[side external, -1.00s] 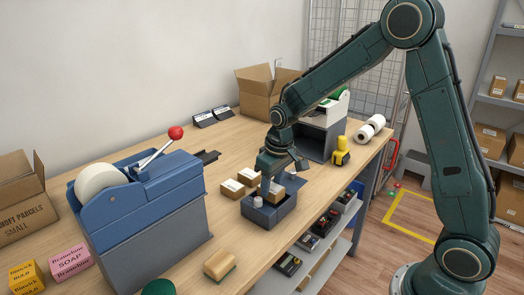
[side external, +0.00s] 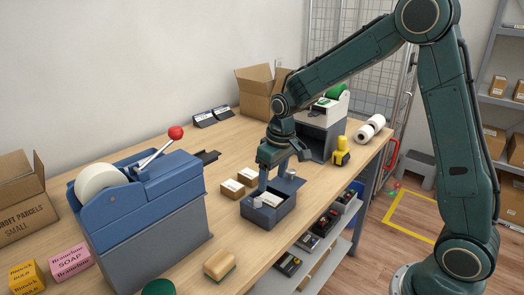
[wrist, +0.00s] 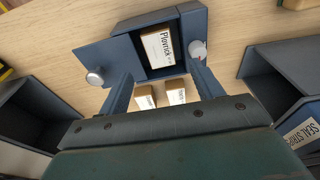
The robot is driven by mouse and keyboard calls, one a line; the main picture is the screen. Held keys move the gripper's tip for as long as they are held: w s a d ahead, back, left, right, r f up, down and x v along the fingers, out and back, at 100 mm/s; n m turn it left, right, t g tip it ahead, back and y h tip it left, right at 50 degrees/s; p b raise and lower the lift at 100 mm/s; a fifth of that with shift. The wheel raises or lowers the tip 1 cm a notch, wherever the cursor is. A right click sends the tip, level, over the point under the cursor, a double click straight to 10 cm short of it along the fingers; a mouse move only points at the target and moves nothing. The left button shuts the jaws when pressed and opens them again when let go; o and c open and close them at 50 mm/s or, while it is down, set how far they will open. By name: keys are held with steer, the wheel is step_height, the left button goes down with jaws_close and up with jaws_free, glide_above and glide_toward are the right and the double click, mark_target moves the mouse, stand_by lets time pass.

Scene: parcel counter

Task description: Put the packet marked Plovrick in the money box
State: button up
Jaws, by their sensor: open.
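The packet marked Plovrick (wrist: 158,48) lies in the open compartment of the blue money box (side external: 268,220), label up. In the side view the packet (side external: 271,200) shows just below the box's rim. The box also shows in the wrist view (wrist: 128,52), with a flat blue panel to its left and two round pale knobs. My gripper (side external: 282,178) is open above the box, its fingers apart and nothing between them. In the wrist view my gripper (wrist: 160,75) has one finger on each side, clear of the packet.
Two small brown packets (side external: 232,188) (side external: 248,177) lie on the counter behind the box. A blue dispenser (side external: 150,205) with a red-knobbed lever stands left. A grey machine (side external: 322,135) and a yellow object (side external: 342,152) stand beyond. Bare counter lies between dispenser and box.

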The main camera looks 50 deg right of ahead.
step_height(320, 180, up, 11)
steer(key=s, duration=0.1)
steer(key=shift+s+d, duration=0.15)
steer(key=shift+s, duration=0.2)
stand_by(0.7)
steer(key=s+a+r+t, duration=0.1)
steer(key=s+t, duration=0.1)
steer(key=s, duration=1)
steer(key=s+a+r+t, duration=0.1)
steer(key=s+a+r, duration=0.1)
steer(key=s, duration=0.9)
steer(key=shift+s+a+t, duration=0.2)
steer(key=shift+s+t, duration=0.2)
